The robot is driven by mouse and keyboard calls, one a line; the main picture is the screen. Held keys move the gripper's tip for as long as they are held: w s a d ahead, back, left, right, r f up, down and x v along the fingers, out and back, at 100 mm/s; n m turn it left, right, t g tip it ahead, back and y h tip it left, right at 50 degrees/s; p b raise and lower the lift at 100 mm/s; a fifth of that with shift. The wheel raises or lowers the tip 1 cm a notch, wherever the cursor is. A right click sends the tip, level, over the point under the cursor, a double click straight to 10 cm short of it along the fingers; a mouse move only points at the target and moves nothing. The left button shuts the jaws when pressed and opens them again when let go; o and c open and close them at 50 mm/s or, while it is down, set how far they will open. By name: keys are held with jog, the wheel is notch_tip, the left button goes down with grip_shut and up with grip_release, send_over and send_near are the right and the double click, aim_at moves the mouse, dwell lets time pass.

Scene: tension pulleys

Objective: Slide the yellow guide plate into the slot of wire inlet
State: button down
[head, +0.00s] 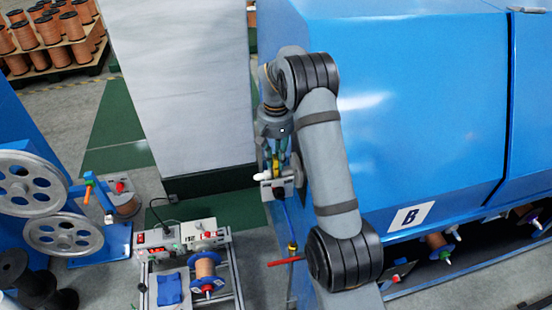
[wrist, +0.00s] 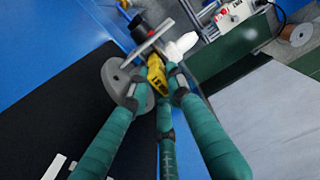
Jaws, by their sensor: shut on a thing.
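The yellow guide plate (wrist: 157,78) is between the fingertips of my gripper (wrist: 158,88) in the wrist view, and the teal fingers are closed on it. A grey metal bracket with a round disc (wrist: 116,82) and a white roller (wrist: 180,46) is right beside the plate; I take this to be the wire inlet. In the head view my gripper (head: 276,158) points down at the wire inlet (head: 280,185) on the side of the blue machine. The plate is a small yellow patch there. The slot is hidden, and I cannot tell whether the plate touches it.
The blue machine (head: 420,110) fills the right, close to my arm. A white panel (head: 192,90) stands to the left. A bench with a copper spool (head: 205,268) and a pulley stand (head: 62,235) are at lower left. A red rod (head: 285,262) sticks out below the inlet.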

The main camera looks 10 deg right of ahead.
jog(key=shift+f, duration=0.15)
jog(key=shift+f+b, duration=0.75)
jog(key=c, duration=1.5)
grip_release()
jog(key=shift+c, duration=0.2)
jog(key=shift+r, duration=0.1)
notch_tip(320, 180, up, 12)
jog(key=shift+f, duration=0.1)
jog(key=shift+f, duration=0.1)
notch_tip(320, 180, down, 12)
jog(key=shift+r, duration=0.25)
jog(key=shift+r+p, duration=0.65)
jog(key=shift+p, duration=0.05)
